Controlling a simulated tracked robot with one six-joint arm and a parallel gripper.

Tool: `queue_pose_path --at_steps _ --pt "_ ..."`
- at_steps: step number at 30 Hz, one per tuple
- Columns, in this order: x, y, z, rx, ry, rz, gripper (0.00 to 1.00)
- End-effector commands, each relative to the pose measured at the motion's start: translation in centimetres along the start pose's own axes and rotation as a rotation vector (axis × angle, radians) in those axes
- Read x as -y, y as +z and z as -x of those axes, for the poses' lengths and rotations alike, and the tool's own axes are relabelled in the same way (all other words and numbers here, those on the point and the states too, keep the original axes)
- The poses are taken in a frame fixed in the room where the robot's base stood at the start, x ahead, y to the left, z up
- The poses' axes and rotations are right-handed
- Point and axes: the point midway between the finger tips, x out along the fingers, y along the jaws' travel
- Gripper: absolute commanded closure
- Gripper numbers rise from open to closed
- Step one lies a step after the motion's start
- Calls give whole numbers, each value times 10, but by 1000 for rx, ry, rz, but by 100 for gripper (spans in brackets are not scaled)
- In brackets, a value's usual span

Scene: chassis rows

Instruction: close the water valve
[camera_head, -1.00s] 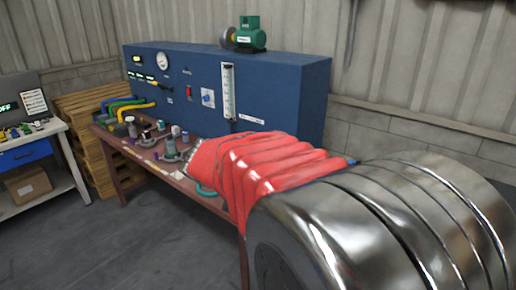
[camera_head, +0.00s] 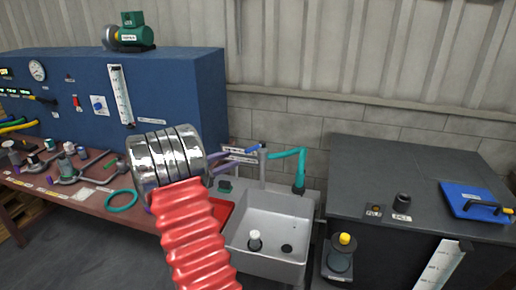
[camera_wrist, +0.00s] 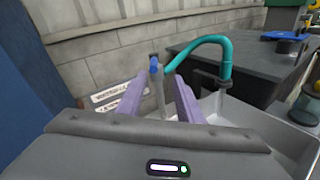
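The water tap has a grey upright post (camera_head: 262,165) and a teal curved spout (camera_head: 290,154) beside the sink (camera_head: 240,245). A small blue handle (camera_head: 254,148), which looks like the water valve, sits at the post's top. In the wrist view the blue handle (camera_wrist: 154,64) and post show between the two purple fingers, beyond their tips. My gripper (camera_wrist: 161,78) is open and empty, its fingers apart and pointing at the post. In the head view my gripper (camera_head: 240,158) is just left of the post; the exact gap to the handle cannot be told.
A blue panel (camera_head: 180,85) and a cluttered brown bench (camera_head: 95,205) lie left. A red tray (camera_head: 221,211) is beneath my arm.

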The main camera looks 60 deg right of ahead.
Motion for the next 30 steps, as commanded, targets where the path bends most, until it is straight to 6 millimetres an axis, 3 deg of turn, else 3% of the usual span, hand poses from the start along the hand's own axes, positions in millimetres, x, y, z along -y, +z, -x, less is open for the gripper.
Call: queue_pose_path --at_steps 6,22,30 --pt "-9 -15 -26 72 33 83 67" --pt "-10 -16 -34 79 36 90 67" --pt "-10 -13 -66 79 33 91 67"
